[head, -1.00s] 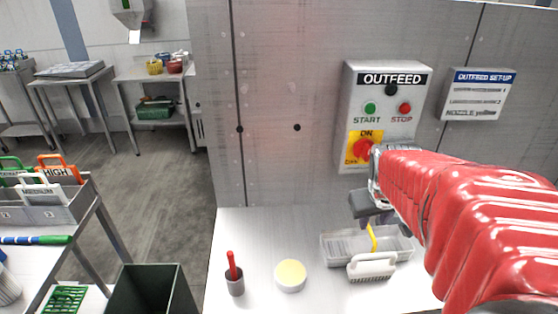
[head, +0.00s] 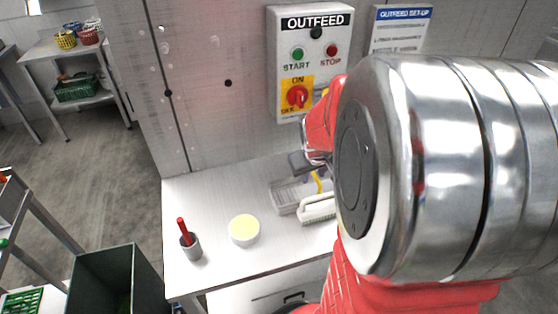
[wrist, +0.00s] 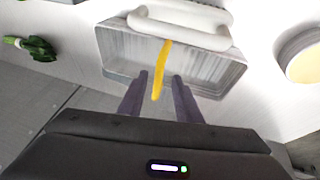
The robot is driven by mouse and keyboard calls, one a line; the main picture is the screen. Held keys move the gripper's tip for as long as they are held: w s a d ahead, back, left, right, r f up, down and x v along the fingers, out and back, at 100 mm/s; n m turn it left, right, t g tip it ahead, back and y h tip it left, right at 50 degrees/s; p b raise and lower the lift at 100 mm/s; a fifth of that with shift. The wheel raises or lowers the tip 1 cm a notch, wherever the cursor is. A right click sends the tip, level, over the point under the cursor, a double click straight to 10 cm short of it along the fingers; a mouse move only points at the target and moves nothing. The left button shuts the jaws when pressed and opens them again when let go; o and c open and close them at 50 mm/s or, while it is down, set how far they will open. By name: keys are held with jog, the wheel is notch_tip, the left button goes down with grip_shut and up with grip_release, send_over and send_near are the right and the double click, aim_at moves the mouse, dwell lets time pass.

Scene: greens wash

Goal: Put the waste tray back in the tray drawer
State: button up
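The waste tray (head: 283,198) is a clear grey, shallow box on the white worktop under the outfeed panel. It also shows in the wrist view (wrist: 115,48). A yellow strip (wrist: 162,65) lies across its near wall, and a white-handled brush (wrist: 178,17) is over its far side. My gripper (wrist: 160,77) is open at the near wall, its dark fingers apart on either side of the yellow strip's end. I cannot tell if they touch anything. In the head view my gripper (head: 300,162) is partly hidden by my arm. A drawer front with a dark handle (head: 292,297) shows below the worktop.
A round tub with a yellow top (head: 244,230) and a grey cup with a red-handled tool (head: 191,246) stand left of the tray. A dark green bin (head: 118,275) stands left of the worktop. Green leaves (wrist: 40,47) show in the wrist view.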

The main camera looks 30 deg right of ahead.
jog(key=shift+f, duration=0.15)
send_over(312, 184)
jog(key=s+a, duration=0.2)
jog(key=shift+w+d+f, duration=0.1)
jog(key=shift+f, duration=1.05)
jog(key=shift+w+d+f, duration=0.1)
jog(key=shift+f, duration=1)
jog(key=shift+c, duration=0.4)
grip_shut()
